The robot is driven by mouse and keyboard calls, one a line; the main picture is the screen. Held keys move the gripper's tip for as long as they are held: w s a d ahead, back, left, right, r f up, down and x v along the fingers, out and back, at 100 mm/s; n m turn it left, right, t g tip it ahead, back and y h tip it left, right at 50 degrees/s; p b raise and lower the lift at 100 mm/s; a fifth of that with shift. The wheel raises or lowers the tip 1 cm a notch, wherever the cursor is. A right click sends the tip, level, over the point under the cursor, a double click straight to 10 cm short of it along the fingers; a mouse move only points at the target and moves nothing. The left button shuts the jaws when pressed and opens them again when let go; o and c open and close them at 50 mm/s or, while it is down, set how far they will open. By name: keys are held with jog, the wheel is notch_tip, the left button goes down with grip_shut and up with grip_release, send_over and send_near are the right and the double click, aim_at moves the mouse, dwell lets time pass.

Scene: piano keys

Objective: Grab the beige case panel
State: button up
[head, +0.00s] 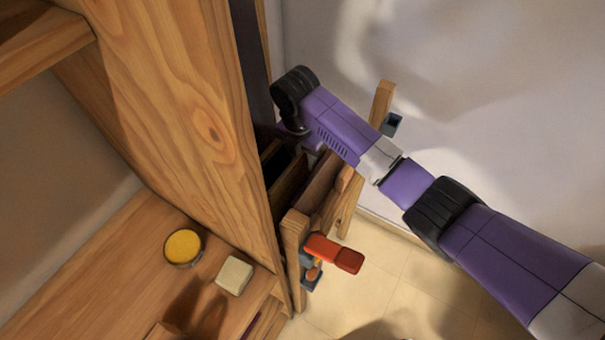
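My arm reaches in from the lower right to a wooden rack (294,232), and its black wrist joint hangs above the rack's far end. My gripper (291,128) is down behind the forearm and the tall wooden side. Only a small dark part of it shows, and its fingers are hidden. Several upright panels stand in the rack. A brown panel (321,184) is nearest the right side, with darker panels (289,184) to its left. No panel is clearly beige, so I cannot tell which is the beige case panel, or whether the gripper touches one.
A tall wooden cabinet side (190,110) stands close left of the rack. A red-handled clamp (335,253) juts from the rack's near end. A yellow tin (184,246) and a cream block (234,275) rest on the wooden bench (110,270). Tiled floor (390,275) lies open at right.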

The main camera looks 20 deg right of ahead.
jog(key=shift+f, duration=0.15)
grip_shut()
jog(key=shift+w, duration=0.1)
dwell(1.3)
